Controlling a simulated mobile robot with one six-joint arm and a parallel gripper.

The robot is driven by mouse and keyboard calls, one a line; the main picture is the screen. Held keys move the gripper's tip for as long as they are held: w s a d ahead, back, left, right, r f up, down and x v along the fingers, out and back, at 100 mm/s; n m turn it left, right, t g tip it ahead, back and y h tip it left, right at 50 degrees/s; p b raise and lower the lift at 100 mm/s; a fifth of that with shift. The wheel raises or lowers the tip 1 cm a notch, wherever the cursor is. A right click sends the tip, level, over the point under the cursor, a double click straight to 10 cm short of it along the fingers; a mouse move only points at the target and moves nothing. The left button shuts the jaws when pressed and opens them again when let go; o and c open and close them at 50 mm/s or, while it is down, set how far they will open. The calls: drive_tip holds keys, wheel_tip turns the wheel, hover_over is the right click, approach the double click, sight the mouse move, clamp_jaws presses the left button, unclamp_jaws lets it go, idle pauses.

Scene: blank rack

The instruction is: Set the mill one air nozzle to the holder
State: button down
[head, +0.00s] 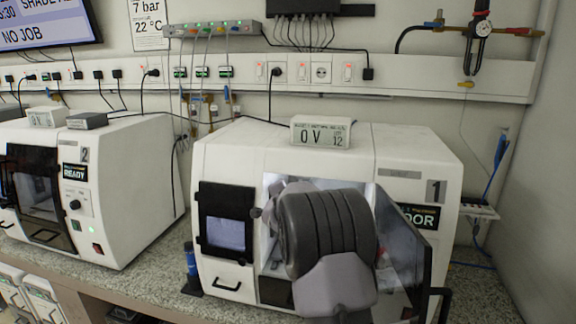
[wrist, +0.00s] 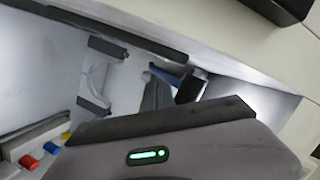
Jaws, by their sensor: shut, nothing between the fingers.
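Mill one (head: 225,165) stands on the counter with its door (head: 405,250) swung open to the right. My arm reaches into its lit opening and hides much of the inside in the head view. In the wrist view my gripper (wrist: 158,119) spans the lower middle, its dark fingers shut with nothing held. Beyond it, a small blue part (wrist: 168,76), which may be the air nozzle, sits beside a dark block (wrist: 191,86). A grey tapered piece (wrist: 155,96) is just below the blue part. I cannot tell whether the blue part is seated in a holder.
A pale bracket (wrist: 95,83) is on the inner wall, left of the blue part. Red and blue knobs (wrist: 29,161) show at lower left. The second mill (head: 120,185) stands to the left. A blue-and-black item (head: 191,268) stands on the counter (head: 150,270) between the mills.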

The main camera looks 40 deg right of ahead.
drive_tip(key=p, duration=0.2)
drive_tip(key=g+y+p, duration=0.1)
drive_tip(key=shift+s+a+f+p, duration=0.25)
drive_tip(key=shift+f+p, duration=0.15)
drive_tip(key=g+p, duration=0.1)
drive_tip(key=p, duration=0.3)
drive_tip(key=shift+s+a+f+y, duration=0.15)
drive_tip(key=shift+y, duration=0.25)
drive_tip(key=shift+a+f+p, duration=0.1)
drive_tip(key=shift+f+p, duration=0.25)
drive_tip(key=shift+p, duration=0.15)
drive_tip(key=shift+r, duration=0.15)
